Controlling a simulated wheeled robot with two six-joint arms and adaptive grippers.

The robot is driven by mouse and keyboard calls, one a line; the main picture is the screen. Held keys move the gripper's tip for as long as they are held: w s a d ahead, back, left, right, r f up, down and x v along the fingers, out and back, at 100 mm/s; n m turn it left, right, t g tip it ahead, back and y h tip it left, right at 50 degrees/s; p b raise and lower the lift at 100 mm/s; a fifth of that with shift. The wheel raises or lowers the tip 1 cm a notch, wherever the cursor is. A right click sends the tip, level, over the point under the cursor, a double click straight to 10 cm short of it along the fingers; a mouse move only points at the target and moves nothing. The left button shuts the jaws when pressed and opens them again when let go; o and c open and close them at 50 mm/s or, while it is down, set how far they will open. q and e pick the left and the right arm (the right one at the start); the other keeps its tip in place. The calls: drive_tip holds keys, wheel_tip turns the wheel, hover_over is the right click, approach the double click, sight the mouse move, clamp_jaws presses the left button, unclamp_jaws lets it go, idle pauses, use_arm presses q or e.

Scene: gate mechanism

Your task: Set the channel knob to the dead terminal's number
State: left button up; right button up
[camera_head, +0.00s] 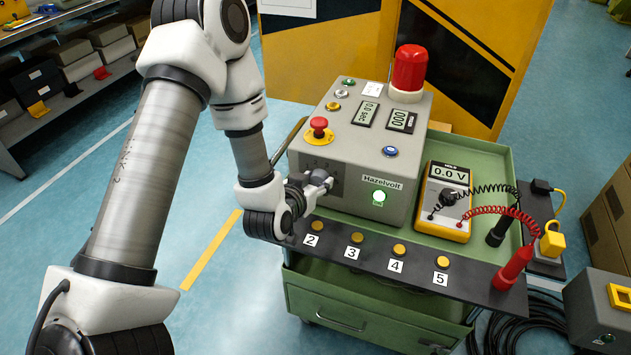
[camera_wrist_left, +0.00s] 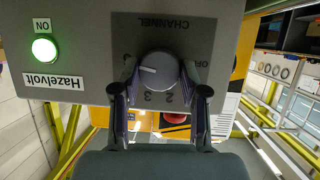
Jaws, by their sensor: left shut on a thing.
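The grey channel knob (camera_wrist_left: 158,72) sits on the dark CHANNEL plate (camera_wrist_left: 125,38) of the Hazelvolt box (camera_head: 385,150). My left gripper (camera_wrist_left: 160,92) is shut on the knob, one finger on each side. In the left wrist view the lettering is upside down; the knob's white mark points left, past the 3. OFF, 2 and 3 show; other markings are hidden by a finger or unclear. Yellow terminals numbered 2 (camera_head: 317,226), 3 (camera_head: 357,238), 4 (camera_head: 399,249) and 5 (camera_head: 442,262) line the dark strip. The multimeter (camera_head: 449,188) reads 0.0 V.
The red probe (camera_head: 514,267) and black probe (camera_head: 499,230) stand upright at the right, with coiled leads to the meter. A red emergency button (camera_head: 319,127) is on the box top near my wrist. The green ON lamp (camera_head: 379,197) is lit. A red beacon (camera_head: 409,70) stands behind.

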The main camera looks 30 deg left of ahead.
use_arm(q)
drive_tip(key=n+h+b, duration=0.2)
drive_tip(key=shift+a+f+n+t, duration=0.15)
drive_tip(key=shift+a+n+t, duration=0.05)
drive_tip(key=shift+n+t, duration=0.2)
drive_tip(key=n+b, duration=0.1)
drive_tip(key=n+t+h+b, duration=0.1)
drive_tip(key=shift+f+n, duration=0.2)
drive_tip(key=shift+n, duration=0.1)
drive_tip(key=n+b, duration=0.1)
drive_tip(key=n+t+h+b, duration=0.1)
drive_tip(key=b, duration=0.1)
drive_tip(key=n+b, duration=0.2)
drive_tip(key=shift+a+f+t+h, duration=0.15)
drive_tip(key=shift+f+t+h, duration=0.15)
drive_tip(key=shift+h, duration=0.1)
drive_tip(key=shift+r+n+t+b, duration=0.2)
drive_tip(key=shift+n+t+b, duration=0.3)
drive_tip(key=shift+n+b, duration=1)
drive_tip(key=o, duration=1.1)
drive_tip(key=shift+o, duration=0.2)
